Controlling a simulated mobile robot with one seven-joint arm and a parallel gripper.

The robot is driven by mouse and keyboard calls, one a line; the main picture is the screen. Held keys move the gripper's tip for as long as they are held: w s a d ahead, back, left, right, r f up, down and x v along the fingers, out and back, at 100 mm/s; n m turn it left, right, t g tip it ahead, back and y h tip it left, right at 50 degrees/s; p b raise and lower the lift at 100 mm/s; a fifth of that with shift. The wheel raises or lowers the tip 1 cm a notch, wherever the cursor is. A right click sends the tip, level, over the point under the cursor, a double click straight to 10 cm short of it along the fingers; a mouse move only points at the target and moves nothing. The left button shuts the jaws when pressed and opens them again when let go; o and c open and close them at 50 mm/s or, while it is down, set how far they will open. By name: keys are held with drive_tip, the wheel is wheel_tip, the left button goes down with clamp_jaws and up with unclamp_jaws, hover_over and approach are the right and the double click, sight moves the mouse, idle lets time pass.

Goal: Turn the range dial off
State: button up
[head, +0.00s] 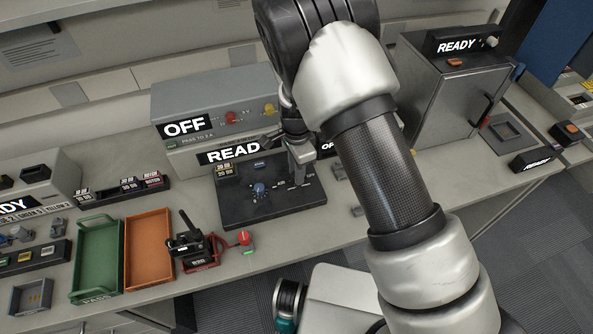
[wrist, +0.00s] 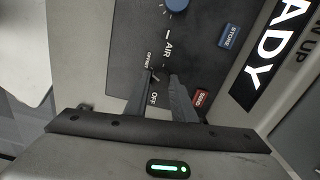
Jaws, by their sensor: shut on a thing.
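The dark control panel (head: 285,210) lies in front of the grey box with the READY sign. A blue knob (head: 259,189) stands on it, left of my gripper. The knob shows at the top edge of the wrist view (wrist: 177,4). My gripper (head: 302,177) points down at the panel's right part. In the wrist view its fingertips (wrist: 164,76) are close together beside the OFFSET and OFF labels. They are shut on a small control (wrist: 156,77) there, mostly hidden by the fingers. I cannot tell whether this is the range dial or where it points.
A grey box with an OFF sign (head: 187,127) stands behind. A grey cabinet (head: 425,105) stands at right.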

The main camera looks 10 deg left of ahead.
drive_tip(key=n+b, duration=0.3)
drive_tip(key=n, duration=0.3)
drive_tip(key=shift+w+n, duration=0.1)
drive_tip(key=shift+n, duration=0.2)
drive_tip(key=n+b, duration=0.1)
drive_tip(key=n, duration=0.2)
drive_tip(key=shift+n, duration=0.3)
drive_tip(key=n+b, duration=0.1)
drive_tip(key=n, duration=0.2)
drive_tip(key=shift+n, duration=0.3)
drive_tip(key=n+b, duration=0.1)
drive_tip(key=n, duration=0.3)
drive_tip(key=shift+n, duration=0.3)
drive_tip(key=n, duration=0.4)
drive_tip(key=shift+n+b, duration=0.3)
drive_tip(key=shift+a, duration=0.1)
drive_tip(key=o, duration=1.1)
drive_tip(key=shift+c, duration=0.2)
